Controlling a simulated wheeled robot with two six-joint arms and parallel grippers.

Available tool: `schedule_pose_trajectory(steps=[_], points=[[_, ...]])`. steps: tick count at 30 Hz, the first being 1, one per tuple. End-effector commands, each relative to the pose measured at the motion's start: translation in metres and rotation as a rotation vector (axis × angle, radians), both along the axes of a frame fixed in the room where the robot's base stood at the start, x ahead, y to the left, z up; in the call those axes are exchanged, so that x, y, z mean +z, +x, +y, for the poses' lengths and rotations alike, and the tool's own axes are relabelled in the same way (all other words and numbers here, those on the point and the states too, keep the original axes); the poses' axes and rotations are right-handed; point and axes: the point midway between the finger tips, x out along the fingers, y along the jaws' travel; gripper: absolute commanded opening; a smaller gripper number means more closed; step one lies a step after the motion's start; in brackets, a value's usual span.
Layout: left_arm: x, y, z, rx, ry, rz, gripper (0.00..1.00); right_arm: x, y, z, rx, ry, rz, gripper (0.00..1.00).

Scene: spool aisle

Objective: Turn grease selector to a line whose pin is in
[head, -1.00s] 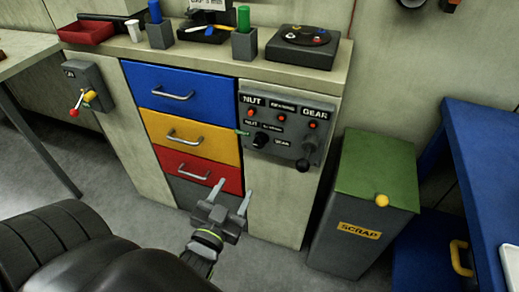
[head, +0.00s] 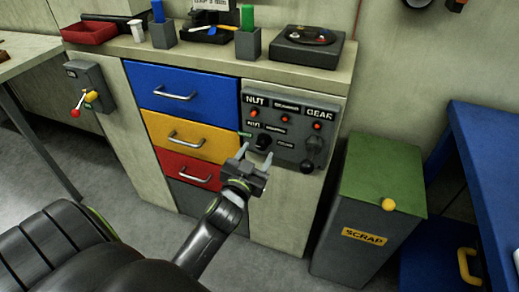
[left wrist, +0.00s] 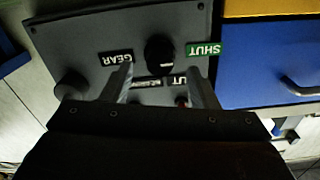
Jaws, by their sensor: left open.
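A grey panel (head: 330,105) on the cabinet front carries the labels NUT, one too blurred to read, and GEAR, with a red button-like pin (head: 285,118) under each. I cannot tell which pins are in. Below them is a black round selector knob (head: 264,142), with smaller labels around it. In the left wrist view the knob (left wrist: 159,52) appears upside down between the GEAR label (left wrist: 116,58) and a green SHUT label (left wrist: 203,49). My left gripper (head: 254,158) is open and empty just below the knob; its fingers (left wrist: 160,75) straddle the space before it, apparently not touching.
A black ball-ended lever (head: 307,166) hangs at the panel's lower right. Blue, yellow and red drawers (head: 165,110) with handles are to the left. A green-topped scrap bin (head: 375,185) stands to the right. Pots and a black turntable-like box (head: 307,50) stand on top.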

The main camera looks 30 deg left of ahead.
Motion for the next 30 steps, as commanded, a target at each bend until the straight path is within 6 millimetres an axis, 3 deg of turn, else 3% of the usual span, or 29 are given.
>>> schedule_pose_trajectory(steps=[7,18,28,30], points=[[0.0,0.025,0.006,-0.001,0.001,-0.001,0.54,0.004,0.002,0.001,0.0,0.003,0.0,0.36],[0.0,0.029,0.007,0.0,0.0,0.001,0.54,0.008,0.002,0.001,-0.001,0.003,-0.003,0.36],[0.0,0.029,0.007,-0.001,-0.001,0.0,0.11,0.005,-0.004,0.001,-0.004,0.004,0.007,0.36],[0.0,0.029,0.007,-0.001,0.0,0.0,0.09,0.005,-0.004,0.001,-0.004,0.004,0.007,0.36]])
